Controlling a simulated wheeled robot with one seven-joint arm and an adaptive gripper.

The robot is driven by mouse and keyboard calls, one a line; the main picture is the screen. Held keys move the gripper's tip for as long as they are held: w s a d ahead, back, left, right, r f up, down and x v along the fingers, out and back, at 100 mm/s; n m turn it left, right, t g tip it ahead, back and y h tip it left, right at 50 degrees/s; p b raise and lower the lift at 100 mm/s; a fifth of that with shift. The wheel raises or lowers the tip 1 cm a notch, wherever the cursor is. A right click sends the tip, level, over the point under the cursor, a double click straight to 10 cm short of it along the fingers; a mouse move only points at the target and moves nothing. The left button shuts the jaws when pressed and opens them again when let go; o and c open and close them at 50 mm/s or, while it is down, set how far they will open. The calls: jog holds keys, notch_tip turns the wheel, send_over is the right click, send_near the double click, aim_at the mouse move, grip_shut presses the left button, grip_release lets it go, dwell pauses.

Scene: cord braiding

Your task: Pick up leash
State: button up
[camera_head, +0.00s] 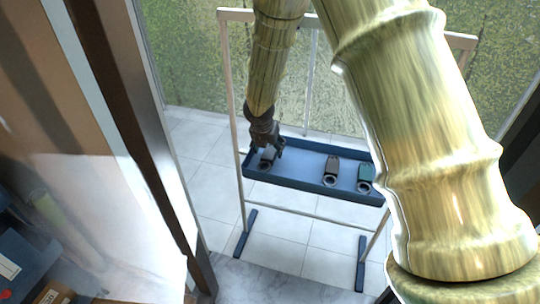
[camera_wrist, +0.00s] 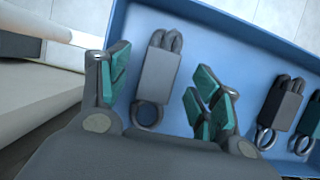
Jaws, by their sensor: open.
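Three small clip-like pieces, each with a ring at one end, lie in a blue tray (camera_head: 300,183). I cannot tell for sure which is the leash. The left, grey piece (camera_wrist: 160,72) lies between the fingers of my gripper (camera_wrist: 157,92) in the wrist view, its ring toward my palm. In the head view my gripper (camera_head: 268,148) hangs over the tray's left end and partly hides that piece. The jaws are open, with teal pads apart on both sides of it. A brown-grey piece (camera_head: 331,168) and a teal-green piece (camera_head: 365,174) lie further right.
The tray sits on a wooden-framed stand (camera_head: 239,150) with dark blue feet, on a tiled floor. A window is behind it. A dark post (camera_head: 135,120) stands at the left. The tray's raised rim (camera_wrist: 235,22) passes beyond the pieces.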

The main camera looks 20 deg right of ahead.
jog(key=x, duration=0.3)
jog(key=shift+s+r, duration=0.1)
jog(key=c, duration=1.2)
jog(key=shift+r, duration=0.1)
